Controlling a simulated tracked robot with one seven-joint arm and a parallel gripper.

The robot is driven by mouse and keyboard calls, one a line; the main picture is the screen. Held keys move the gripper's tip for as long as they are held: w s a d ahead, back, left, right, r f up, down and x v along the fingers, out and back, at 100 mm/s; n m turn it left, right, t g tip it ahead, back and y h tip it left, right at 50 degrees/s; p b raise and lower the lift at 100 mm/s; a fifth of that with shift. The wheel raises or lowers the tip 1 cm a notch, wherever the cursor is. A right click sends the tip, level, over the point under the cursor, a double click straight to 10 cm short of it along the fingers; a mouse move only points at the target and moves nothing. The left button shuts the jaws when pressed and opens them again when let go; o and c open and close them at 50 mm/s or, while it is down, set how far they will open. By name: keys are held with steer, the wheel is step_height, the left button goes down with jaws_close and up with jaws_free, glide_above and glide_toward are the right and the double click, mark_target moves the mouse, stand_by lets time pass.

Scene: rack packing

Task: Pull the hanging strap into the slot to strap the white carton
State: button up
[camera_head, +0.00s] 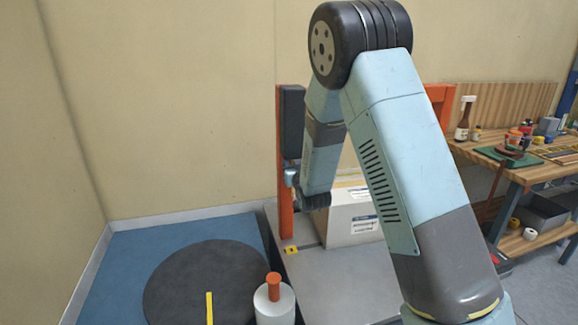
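The white carton (349,227) sits on a grey table top (325,285), partly behind my arm, with labels on its front and top. An orange frame upright (285,205) with a dark block stands at its left. A small yellow marked piece (291,250) lies at the foot of the upright, beside a narrow dark line that may be the slot. I cannot make out the hanging strap. My forearm comes down between the upright and the carton, and its dark wrist end is near the upright. My gripper's fingers cannot be seen.
A black round disc (205,275) with a yellow strip lies on the blue floor area at left. A white cylinder with an orange knob (274,300) stands beside it. A wooden workbench (515,172) with bottles and tools is at right. The grey table's front is clear.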

steer(key=shift+c, duration=0.5)
jaws_close()
stand_by(0.8)
